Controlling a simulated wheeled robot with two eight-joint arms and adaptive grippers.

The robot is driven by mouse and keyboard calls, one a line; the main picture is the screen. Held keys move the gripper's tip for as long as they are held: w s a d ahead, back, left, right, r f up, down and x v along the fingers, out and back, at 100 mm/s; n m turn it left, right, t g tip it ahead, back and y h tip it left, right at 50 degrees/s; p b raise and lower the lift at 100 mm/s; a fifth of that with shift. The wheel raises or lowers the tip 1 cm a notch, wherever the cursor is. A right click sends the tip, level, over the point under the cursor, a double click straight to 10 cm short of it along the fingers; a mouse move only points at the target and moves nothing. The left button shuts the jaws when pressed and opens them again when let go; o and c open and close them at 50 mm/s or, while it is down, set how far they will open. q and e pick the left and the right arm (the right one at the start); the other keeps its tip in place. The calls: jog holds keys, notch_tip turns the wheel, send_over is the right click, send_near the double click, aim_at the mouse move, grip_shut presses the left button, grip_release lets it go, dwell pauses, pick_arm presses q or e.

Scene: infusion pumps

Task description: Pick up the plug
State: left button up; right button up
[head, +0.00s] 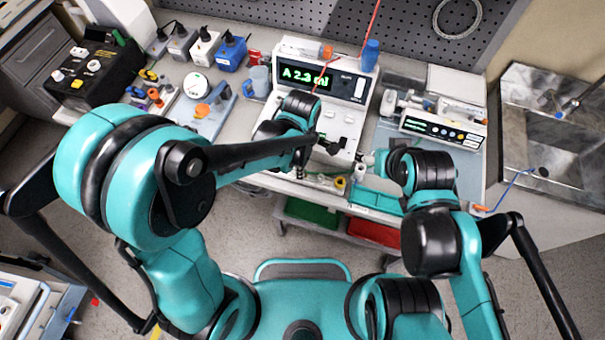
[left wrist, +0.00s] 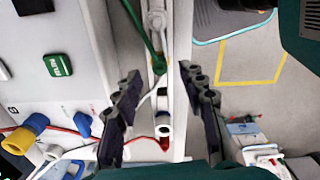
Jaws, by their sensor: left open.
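My left gripper (head: 322,146) is open at the front of the white pump unit (head: 318,82) with the green lit display. In the left wrist view its two dark fingers (left wrist: 160,88) stand apart, with nothing clearly held. Between and beyond them are a green cable (left wrist: 142,33) and a white plug-like piece (left wrist: 163,128) with a red end. I cannot tell for sure which piece is the plug.
A second pump unit (head: 443,126) stands to the right, beside a metal sink (head: 545,135). Tools and a blue box (head: 230,54) crowd the bench at the left. Green (head: 312,214) and red (head: 373,231) bins sit below the front edge.

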pick_arm(q)
notch_tip(320, 180, down, 3)
jog(key=shift+f+b, duration=0.15)
jog(key=shift+b, duration=0.2)
jog(key=c, duration=0.9)
jog(key=shift+c, duration=0.2)
